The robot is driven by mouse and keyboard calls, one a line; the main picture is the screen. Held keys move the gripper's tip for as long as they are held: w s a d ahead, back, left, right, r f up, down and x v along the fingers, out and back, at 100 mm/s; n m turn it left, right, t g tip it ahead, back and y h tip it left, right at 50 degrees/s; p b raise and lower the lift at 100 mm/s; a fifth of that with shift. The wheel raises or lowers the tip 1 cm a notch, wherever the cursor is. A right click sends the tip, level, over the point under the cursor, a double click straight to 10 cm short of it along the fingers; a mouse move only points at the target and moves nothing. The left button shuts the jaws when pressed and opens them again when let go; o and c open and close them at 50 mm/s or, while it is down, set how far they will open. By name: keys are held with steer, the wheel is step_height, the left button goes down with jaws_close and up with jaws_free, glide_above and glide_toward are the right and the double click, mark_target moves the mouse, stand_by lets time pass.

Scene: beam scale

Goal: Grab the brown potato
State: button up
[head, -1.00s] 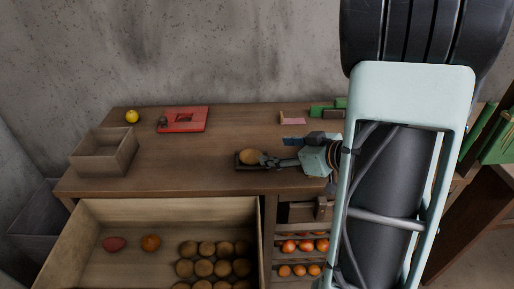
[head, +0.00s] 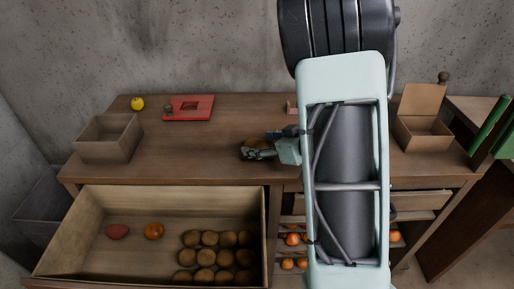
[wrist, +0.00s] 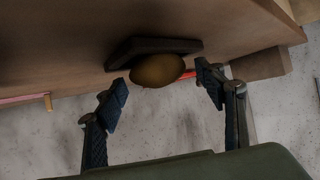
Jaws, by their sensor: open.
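A brown potato (head: 257,142) is on the table, partly hidden by my gripper in the head view. In the wrist view, the potato (wrist: 157,70) rests on a small dark tray (wrist: 150,46). My gripper (head: 258,154) is low over the table near its front edge. In the wrist view, my gripper (wrist: 162,84) is open and empty, with one finger on each side of the picture. The potato appears between and just beyond the fingertips, with a gap to each finger.
An open drawer (head: 90,215) below holds a red potato (head: 117,232), an orange one (head: 154,231) and several brown ones. An open box (head: 423,142) is at right.

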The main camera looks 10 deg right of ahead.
steer(key=shift+w+f, duration=0.1)
steer(key=c, duration=1.2)
steer(key=shift+c, duration=0.5)
